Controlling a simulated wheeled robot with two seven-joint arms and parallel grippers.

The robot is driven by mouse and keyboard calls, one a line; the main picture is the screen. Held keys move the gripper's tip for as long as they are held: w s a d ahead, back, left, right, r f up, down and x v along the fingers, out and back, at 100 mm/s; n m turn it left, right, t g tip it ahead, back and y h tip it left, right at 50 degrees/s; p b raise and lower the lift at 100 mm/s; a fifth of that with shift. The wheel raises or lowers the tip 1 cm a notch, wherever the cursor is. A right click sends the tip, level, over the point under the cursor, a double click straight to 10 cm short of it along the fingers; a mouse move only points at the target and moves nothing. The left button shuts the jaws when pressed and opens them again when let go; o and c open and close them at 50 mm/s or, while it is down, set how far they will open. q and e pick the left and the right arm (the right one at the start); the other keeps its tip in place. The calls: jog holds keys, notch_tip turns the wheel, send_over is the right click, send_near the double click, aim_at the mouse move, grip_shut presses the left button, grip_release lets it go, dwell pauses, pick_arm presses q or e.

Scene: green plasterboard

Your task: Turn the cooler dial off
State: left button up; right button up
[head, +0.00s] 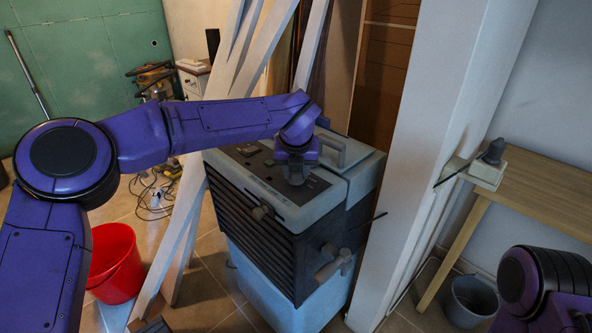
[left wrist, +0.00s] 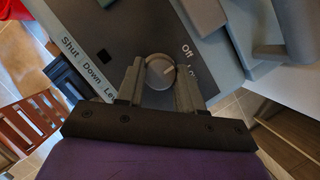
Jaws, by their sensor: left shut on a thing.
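The cooler (head: 268,215) stands in the middle of the head view, with dark slats and a grey top panel. My left gripper (head: 295,172) points down onto that panel, and my own wrist hides the dial there. In the left wrist view, the round grey dial (left wrist: 160,72) sits between the two fingers of my left gripper (left wrist: 159,82), which is shut on it. A pale pointer line on the dial points right and slightly up, below the printed "Off" label (left wrist: 187,51). "Shut Down" lettering (left wrist: 82,60) is printed left of the dial. My right gripper is out of view.
White boards (head: 243,60) lean behind the cooler, and a white post (head: 430,150) stands at its right. A red bucket (head: 114,262) and loose cables (head: 152,190) are on the floor at left. A wooden table (head: 545,190) is at right, with a grey bucket (head: 470,300) beneath.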

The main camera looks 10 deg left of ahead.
pick_arm(q)
jog(key=shift+s+d+f, duration=0.1)
jog(key=shift+f, duration=0.2)
jog(key=o, duration=1)
jog(key=shift+o, duration=0.2)
jog(key=shift+r, duration=0.1)
jog(key=shift+r, duration=0.1)
jog(key=a+v, duration=0.1)
jog(key=v, duration=0.9)
jog(key=shift+d+r+b, duration=0.2)
jog(key=shift+d+b, duration=0.1)
jog(key=shift+d, duration=0.2)
